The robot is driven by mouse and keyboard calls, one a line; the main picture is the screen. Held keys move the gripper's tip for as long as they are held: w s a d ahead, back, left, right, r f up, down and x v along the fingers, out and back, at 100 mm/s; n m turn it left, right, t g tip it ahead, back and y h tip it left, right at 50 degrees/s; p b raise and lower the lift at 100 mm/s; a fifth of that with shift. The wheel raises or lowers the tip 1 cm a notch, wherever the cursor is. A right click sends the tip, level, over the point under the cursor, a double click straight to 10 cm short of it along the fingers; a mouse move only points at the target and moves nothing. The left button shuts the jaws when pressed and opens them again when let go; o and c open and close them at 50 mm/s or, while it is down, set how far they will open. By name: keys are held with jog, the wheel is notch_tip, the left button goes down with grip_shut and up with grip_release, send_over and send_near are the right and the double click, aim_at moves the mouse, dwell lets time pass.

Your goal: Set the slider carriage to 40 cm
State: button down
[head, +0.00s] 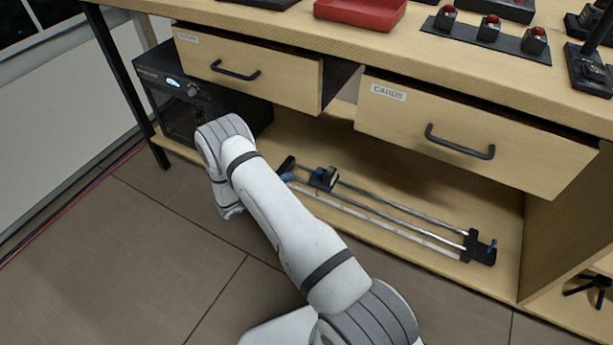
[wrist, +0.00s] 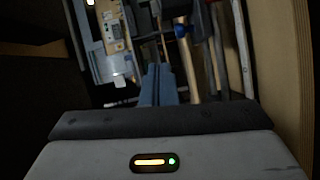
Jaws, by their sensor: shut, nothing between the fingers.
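The slider lies on the lower shelf in the head view, with two metal rods and a pale scale strip (head: 375,217) along its front. Its black carriage (head: 322,178) sits near the left end, beside the black left end block (head: 287,164). The scale numbers are too small to read. My gripper (wrist: 158,70) shows its blue fingers shut together and empty in the wrist view. Rods (wrist: 240,45) and a blue knob (wrist: 181,31) show ahead and to their right. My arm hides most of the gripper in the head view. I cannot tell whether the fingers touch the slider.
Two drawers stand partly open above the shelf, one at left (head: 250,68) and one labelled CARDS (head: 470,130). A black device (head: 165,92) is at the left on the shelf. A red tray (head: 360,10) and red-button units (head: 489,28) are on the top. The floor in front is clear.

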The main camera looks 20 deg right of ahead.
jog(key=f, duration=0.2)
jog(key=f+t, duration=0.1)
jog(key=shift+w+a+f+b, duration=0.2)
jog(key=shift+w+f+b, duration=0.05)
jog(key=shift+w+b, duration=0.1)
jog(key=shift+w+d+f, duration=0.15)
jog(key=shift+d, duration=0.1)
jog(key=b+x, duration=0.1)
jog(key=x, duration=0.3)
jog(key=b+x, duration=0.1)
jog(key=x, duration=0.4)
jog(key=shift+d+b, duration=0.25)
jog(key=shift+b, duration=0.15)
jog(key=shift+r, duration=0.2)
